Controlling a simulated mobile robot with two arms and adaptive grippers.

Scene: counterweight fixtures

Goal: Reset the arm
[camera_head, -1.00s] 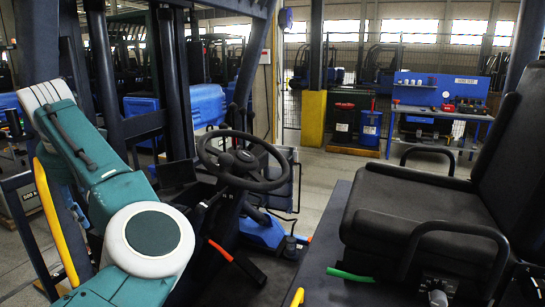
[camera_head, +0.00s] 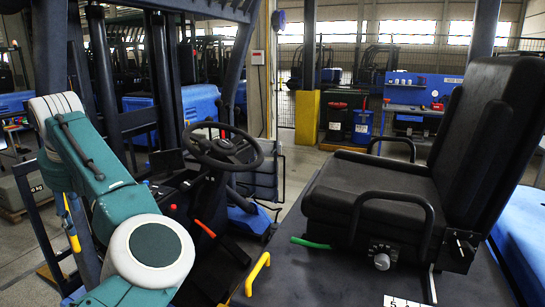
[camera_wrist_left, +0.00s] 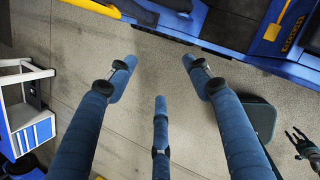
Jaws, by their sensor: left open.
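My left arm (camera_head: 105,192), teal with white joint rings, comes up from the lower left in the head view and bends toward the left edge. Its gripper cannot be made out there. In the left wrist view my left gripper (camera_wrist_left: 158,82) shows three blue fingers, spread apart and open. Nothing is between them, with grey floor behind.
A steering wheel (camera_head: 222,146) stands right of my arm, with a black seat (camera_head: 400,180) beyond. A yellow handle (camera_head: 257,272) is near the front. In the wrist view, a blue-and-white cabinet (camera_wrist_left: 32,135) stands left and a dark hand-like shape (camera_wrist_left: 303,145) is at right.

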